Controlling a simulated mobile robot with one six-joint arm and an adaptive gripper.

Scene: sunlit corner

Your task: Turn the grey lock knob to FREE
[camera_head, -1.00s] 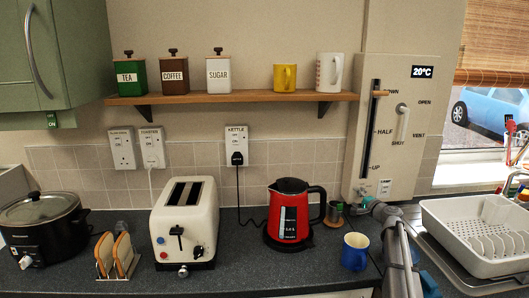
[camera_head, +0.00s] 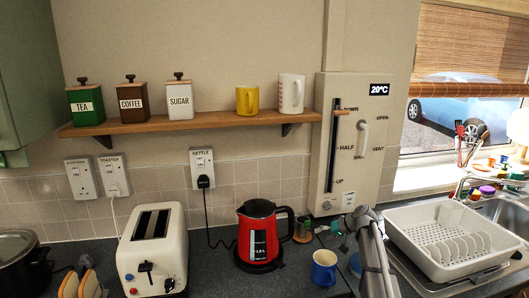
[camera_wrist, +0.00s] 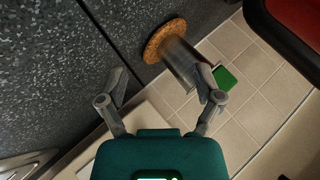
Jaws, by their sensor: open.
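A pale wall panel (camera_head: 353,88) stands right of the shelf in the head view. No knob labelled FREE can be read on it. A small pale plate (camera_head: 348,200) sits low on the panel; it is too small to tell whether it is the grey lock knob. Above are a dark slot with an orange-brown handle (camera_head: 342,112) near its top, and a pale upright handle (camera_head: 362,138) beside OPEN and VENT. My gripper (camera_wrist: 165,88) is open and empty in the wrist view, its fingers apart near a metal cup (camera_wrist: 180,62). In the head view my arm stands before the panel's foot.
A red kettle (camera_head: 258,236) and blue mug (camera_head: 324,267) stand left of my arm. A white dish rack (camera_head: 450,240) is at right. The cup rests on a cork coaster (camera_wrist: 160,38). A toaster (camera_head: 152,245) stands further left. A shelf (camera_head: 215,121) holds canisters and mugs.

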